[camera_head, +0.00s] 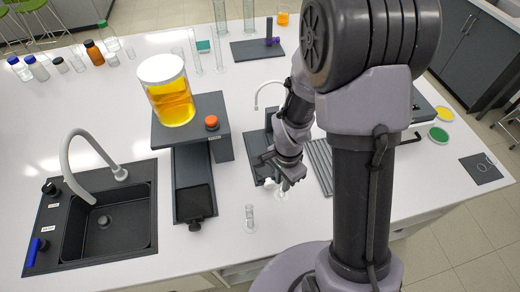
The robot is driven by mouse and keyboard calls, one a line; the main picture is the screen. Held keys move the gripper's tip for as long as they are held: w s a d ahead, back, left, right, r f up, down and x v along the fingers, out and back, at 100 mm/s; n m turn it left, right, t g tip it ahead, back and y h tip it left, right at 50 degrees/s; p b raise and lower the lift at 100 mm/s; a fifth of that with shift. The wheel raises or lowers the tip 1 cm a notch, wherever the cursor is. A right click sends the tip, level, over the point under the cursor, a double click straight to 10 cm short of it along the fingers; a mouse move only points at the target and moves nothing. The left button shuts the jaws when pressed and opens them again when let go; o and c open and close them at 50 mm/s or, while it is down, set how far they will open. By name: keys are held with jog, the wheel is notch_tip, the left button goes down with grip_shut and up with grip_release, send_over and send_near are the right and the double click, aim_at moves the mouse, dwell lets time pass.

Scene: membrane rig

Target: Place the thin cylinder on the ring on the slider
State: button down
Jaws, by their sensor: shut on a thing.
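My gripper (287,180) is low over the front middle of the table, pointing down. It is shut on a small, pale, clear thing (283,193), mostly hidden by the fingers; I cannot tell if this is the thin cylinder. A short clear glass cylinder (250,216) stands upright on the table left of the gripper, apart from it. A dark rig with a long tray-like slider (193,188) and a front knob stands further left. I cannot make out a ring on it. A dark square plate (485,172) with a pale ring outline lies at the far right.
A jar of orange liquid (172,103) stands on the dark raised platform (190,128). A black sink (108,222) is at left. Tall glass cylinders (194,52) and bottles (94,52) stand at the back. A grooved grey board (322,165) lies just right of my gripper.

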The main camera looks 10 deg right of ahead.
jog(key=w+a+f, duration=0.1)
jog(key=w+f, duration=0.1)
jog(key=w, duration=0.5)
jog(key=w+a+f, duration=0.1)
jog(key=w+f, duration=0.2)
jog(key=w, duration=0.3)
jog(key=shift+w+p, duration=0.4)
jog(key=shift+p, duration=0.05)
jog(key=shift+f, duration=0.15)
jog(key=c, duration=1.3)
grip_release()
